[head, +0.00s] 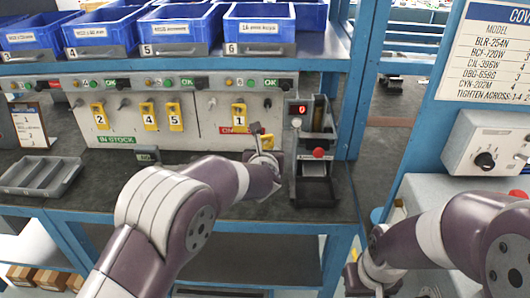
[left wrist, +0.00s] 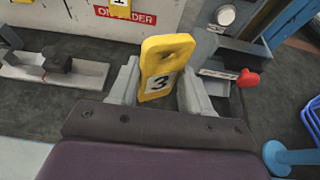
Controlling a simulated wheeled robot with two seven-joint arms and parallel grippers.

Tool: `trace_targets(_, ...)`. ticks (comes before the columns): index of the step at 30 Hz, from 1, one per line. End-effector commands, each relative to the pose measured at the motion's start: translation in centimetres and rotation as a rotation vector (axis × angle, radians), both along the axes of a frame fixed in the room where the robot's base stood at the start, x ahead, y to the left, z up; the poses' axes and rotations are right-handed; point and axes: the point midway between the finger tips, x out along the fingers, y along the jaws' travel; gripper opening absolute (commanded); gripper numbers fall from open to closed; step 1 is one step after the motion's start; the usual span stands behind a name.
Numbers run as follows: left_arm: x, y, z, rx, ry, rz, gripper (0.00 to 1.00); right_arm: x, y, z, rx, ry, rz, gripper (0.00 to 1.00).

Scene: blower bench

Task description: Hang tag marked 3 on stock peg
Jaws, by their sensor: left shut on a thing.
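The yellow tag marked 3 (left wrist: 167,52) stands between the fingers of my left gripper (left wrist: 160,88), which is shut on it. In the head view my left gripper (head: 264,152) is in front of the panel's lower right part, left of the black dispenser. The grey panel (head: 210,128) has a green IN STOCK label (head: 116,140) at its left. Yellow tags 2 (head: 100,117), 4 (head: 148,117) and 5 (head: 174,117) hang above it. An empty peg (head: 123,103) shows between 2 and 4. Tag 1 (head: 239,118) hangs further right, in the red-labelled section. My right gripper's fingertips are unclear at the bottom right.
Blue bins (head: 180,25) stand on the shelf above the panel. A grey tray (head: 42,176) lies on the bench at left. The dispenser (head: 316,150) with a red knob stands right of my left gripper. The bench before the IN STOCK section is mostly clear.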

Motion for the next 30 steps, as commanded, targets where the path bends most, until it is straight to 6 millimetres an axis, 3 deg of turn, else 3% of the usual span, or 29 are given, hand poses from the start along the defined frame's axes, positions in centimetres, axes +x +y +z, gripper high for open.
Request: trace_targets(30,-6.6,0.1,-0.1,0.0,-0.001,0.0,0.18,0.0,0.0,-3.1,0.0,0.0,0.0,0.0)
